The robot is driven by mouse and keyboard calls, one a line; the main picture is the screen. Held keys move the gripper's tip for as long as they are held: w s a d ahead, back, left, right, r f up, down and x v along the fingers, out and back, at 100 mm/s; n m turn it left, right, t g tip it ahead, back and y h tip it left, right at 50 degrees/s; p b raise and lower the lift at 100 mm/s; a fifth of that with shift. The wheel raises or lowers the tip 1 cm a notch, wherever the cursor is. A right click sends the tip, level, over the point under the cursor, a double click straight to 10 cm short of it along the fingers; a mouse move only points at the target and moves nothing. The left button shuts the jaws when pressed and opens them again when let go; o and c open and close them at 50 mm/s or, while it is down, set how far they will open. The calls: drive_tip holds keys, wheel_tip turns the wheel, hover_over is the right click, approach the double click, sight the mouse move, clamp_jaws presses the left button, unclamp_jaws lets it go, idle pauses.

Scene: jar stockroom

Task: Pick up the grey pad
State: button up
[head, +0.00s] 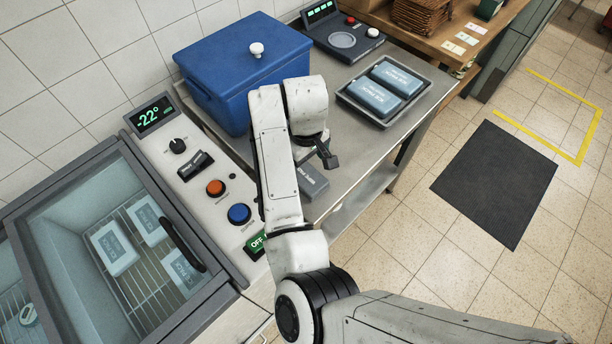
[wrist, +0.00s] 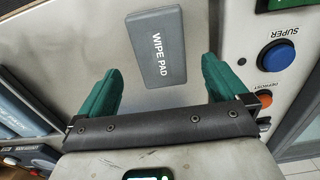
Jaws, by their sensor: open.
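The grey pad (wrist: 157,47), a flat block marked "WIPE PAD", lies on the steel counter (wrist: 70,50). In the head view the pad (head: 312,181) is partly hidden by my arm. My gripper (wrist: 161,72) is open and empty, with its two green fingers spread on either side of the near end of the pad. In the wrist view the pad shows between and beyond the fingertips, with room at both sides. I cannot tell the height of the fingers above the counter. In the head view my gripper (head: 325,156) hangs over the counter beside the pad.
A blue lidded box (head: 243,66) stands behind my arm. A dark tray (head: 350,99) with two blue packs is to the right. A control panel with an orange knob (head: 215,188) and blue knob (head: 239,214) borders the counter, beside a glass-lidded freezer (head: 110,250).

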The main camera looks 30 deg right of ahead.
sight(306, 175)
wheel_tip(306, 175, down, 4)
drive_tip(key=shift+f+p, duration=0.1)
drive_tip(key=shift+p, duration=0.25)
drive_tip(key=c, duration=1.1)
drive_tip(key=shift+r, duration=0.65)
drive_tip(key=s+a+r, duration=0.1)
drive_tip(key=s+r, duration=0.3)
drive_tip(key=s+a+r+p, duration=0.1)
drive_tip(key=s+a+r, duration=0.1)
drive_tip(key=s, duration=0.3)
drive_tip(key=s+a+r, duration=0.1)
drive_tip(key=s+r, duration=0.3)
drive_tip(key=r, duration=0.1)
drive_tip(key=shift+s+a+r+p, duration=0.2)
drive_tip(key=shift+a+r+p, duration=0.05)
drive_tip(key=shift+r+p, duration=0.1)
